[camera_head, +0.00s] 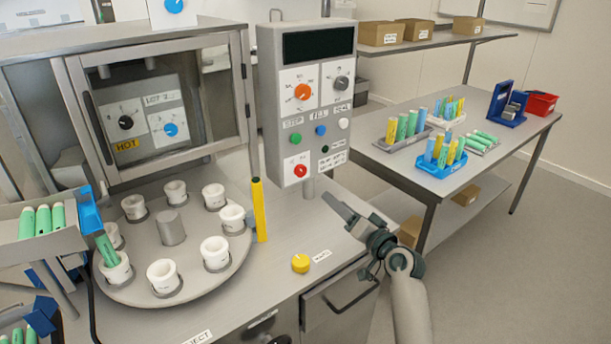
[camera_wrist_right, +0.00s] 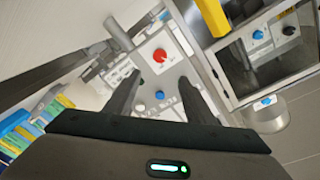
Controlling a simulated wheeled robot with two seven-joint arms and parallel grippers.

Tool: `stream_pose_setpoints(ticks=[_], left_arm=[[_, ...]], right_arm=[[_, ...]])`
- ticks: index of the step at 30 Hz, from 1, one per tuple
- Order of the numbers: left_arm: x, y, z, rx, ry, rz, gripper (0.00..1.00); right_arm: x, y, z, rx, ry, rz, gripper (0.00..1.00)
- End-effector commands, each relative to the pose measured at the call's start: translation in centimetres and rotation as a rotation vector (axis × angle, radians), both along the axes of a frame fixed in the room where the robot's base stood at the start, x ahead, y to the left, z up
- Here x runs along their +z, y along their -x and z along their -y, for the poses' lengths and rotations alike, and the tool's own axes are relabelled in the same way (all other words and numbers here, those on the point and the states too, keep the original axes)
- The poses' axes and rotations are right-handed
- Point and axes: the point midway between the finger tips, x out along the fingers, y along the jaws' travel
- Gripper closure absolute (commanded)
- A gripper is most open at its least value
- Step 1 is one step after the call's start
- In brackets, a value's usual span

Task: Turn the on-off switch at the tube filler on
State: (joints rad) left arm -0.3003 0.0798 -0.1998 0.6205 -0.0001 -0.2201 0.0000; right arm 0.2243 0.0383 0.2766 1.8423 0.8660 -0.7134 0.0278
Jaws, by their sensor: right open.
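The tube filler's grey control panel (camera_head: 268,150) stands upright in the middle of the head view. A red rotary switch (camera_head: 300,170) sits on a white plate low on its front; its pointer is too small to read. My right gripper (camera_head: 340,208) is open and empty, to the right of and below the panel, apart from it. In the right wrist view, the red switch (camera_wrist_right: 160,55) shows beyond and between the spread fingers (camera_wrist_right: 160,92). A blue button (camera_wrist_right: 159,95) of the panel shows between the fingers. My left gripper is not in view.
A yellow post (camera_head: 259,210) and a turntable (camera_head: 130,285) with white cups stand left. A yellow knob (camera_head: 301,263) sits on the counter. A side table (camera_head: 440,188) with tube racks stands right.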

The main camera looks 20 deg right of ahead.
Motion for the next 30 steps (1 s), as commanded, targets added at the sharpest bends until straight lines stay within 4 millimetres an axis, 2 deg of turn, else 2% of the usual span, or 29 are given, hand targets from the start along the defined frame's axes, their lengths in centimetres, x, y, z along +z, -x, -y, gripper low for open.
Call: stream_pose_setpoints(ticks=[8, 30], left_arm=[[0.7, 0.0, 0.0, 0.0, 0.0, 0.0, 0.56], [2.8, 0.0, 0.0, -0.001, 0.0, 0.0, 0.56]], right_arm=[[0.2, -2.4, -0.7, 0.001, -0.002, 0.0, 0.51], [0.1, -13.3, -3.4, 0.001, -0.003, -0.002, 0.51]])
